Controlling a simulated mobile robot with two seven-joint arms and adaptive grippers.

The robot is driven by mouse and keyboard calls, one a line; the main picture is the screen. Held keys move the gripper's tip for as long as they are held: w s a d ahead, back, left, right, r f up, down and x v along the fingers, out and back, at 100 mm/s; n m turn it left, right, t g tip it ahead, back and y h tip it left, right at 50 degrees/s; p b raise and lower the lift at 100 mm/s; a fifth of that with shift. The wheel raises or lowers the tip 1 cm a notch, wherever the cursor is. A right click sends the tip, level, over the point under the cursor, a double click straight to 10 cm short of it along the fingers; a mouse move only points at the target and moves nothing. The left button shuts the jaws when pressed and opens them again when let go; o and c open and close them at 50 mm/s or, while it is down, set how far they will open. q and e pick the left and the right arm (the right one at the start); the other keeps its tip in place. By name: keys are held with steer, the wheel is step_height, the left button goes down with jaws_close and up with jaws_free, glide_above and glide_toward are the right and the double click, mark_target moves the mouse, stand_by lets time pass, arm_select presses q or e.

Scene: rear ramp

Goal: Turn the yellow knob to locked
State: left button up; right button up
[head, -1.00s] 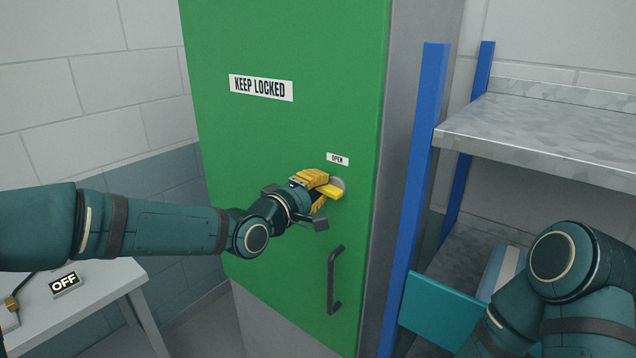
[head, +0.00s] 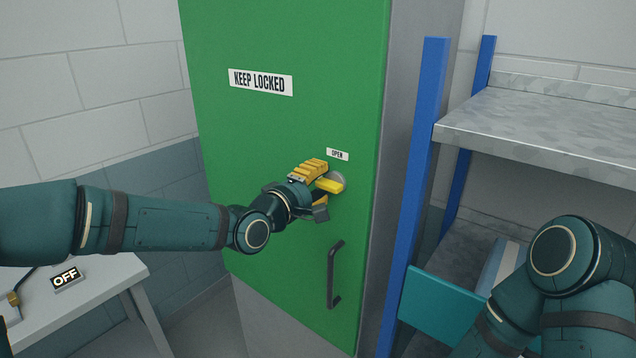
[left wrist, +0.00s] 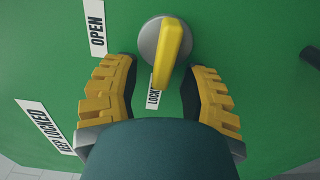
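The yellow knob (head: 331,185) is a bar handle on a round grey disc on the green cabinet door (head: 300,130). It also shows in the left wrist view (left wrist: 168,50), where its free end points at the LOCKED label (left wrist: 154,98) and partly covers it. The OPEN label (head: 338,155) is above the disc in the head view. My left gripper (head: 318,186) is at the knob. In the left wrist view its yellow fingers (left wrist: 160,92) are spread, one on each side of the handle's end, with visible gaps. My right gripper is out of view.
A KEEP LOCKED sign (head: 261,82) is higher on the door, and a dark pull handle (head: 334,274) is below the knob. A shelf rack with blue posts (head: 418,180) stands right. A table (head: 90,300) with an OFF sign (head: 66,278) is at left.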

arm_select(q)
steer(key=v, duration=1.2)
stand_by(0.4)
